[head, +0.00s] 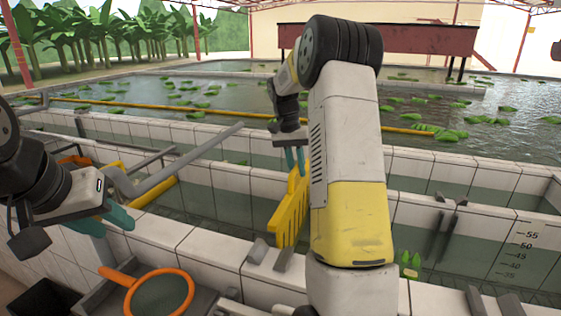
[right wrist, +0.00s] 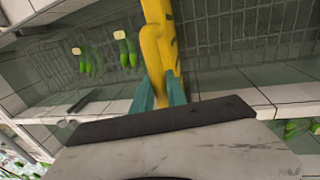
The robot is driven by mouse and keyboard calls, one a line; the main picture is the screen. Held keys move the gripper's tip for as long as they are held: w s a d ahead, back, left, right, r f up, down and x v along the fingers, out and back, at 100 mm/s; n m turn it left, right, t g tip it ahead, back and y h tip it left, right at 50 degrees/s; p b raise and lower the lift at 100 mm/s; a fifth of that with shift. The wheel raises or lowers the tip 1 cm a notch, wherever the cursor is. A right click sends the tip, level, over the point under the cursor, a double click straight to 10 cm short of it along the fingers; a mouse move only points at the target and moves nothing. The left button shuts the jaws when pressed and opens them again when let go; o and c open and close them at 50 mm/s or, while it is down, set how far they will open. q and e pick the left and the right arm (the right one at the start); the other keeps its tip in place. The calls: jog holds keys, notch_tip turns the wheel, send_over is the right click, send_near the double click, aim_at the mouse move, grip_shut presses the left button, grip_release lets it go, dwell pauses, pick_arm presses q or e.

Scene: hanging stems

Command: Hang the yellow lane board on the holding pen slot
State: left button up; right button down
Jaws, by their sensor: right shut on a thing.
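My right gripper (head: 295,160) is shut on the top of the yellow lane board (head: 287,222). The board hangs down from it, tilted, over the water channel just beyond the near tiled wall. In the right wrist view the teal fingertips (right wrist: 162,94) press on both sides of the yellow board (right wrist: 160,40). A pair of grey slot brackets (head: 270,254) sits on the near wall just below the board. Another bracket pair (head: 445,215) stands on a wall to the right. I cannot tell which is the holding pen slot. My left gripper (head: 106,221) is empty, its fingers apart.
An orange-rimmed net (head: 160,294) lies on a grey tray at the near left. A grey pipe (head: 185,158) slants over the left channel. Tiled walls divide the water channels. Green produce (head: 409,266) floats at the right. My right arm hides the middle.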

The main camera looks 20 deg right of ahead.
aim_at(296, 187)
jog(key=shift+f, duration=3.85)
jog(key=c, duration=1.3)
grip_release()
jog(key=shift+o, duration=0.2)
jog(key=o, duration=1.3)
jog(key=shift+c, duration=0.2)
notch_tip(296, 187, up, 10)
jog(key=w+a, duration=0.1)
jog(key=shift+a, duration=0.3)
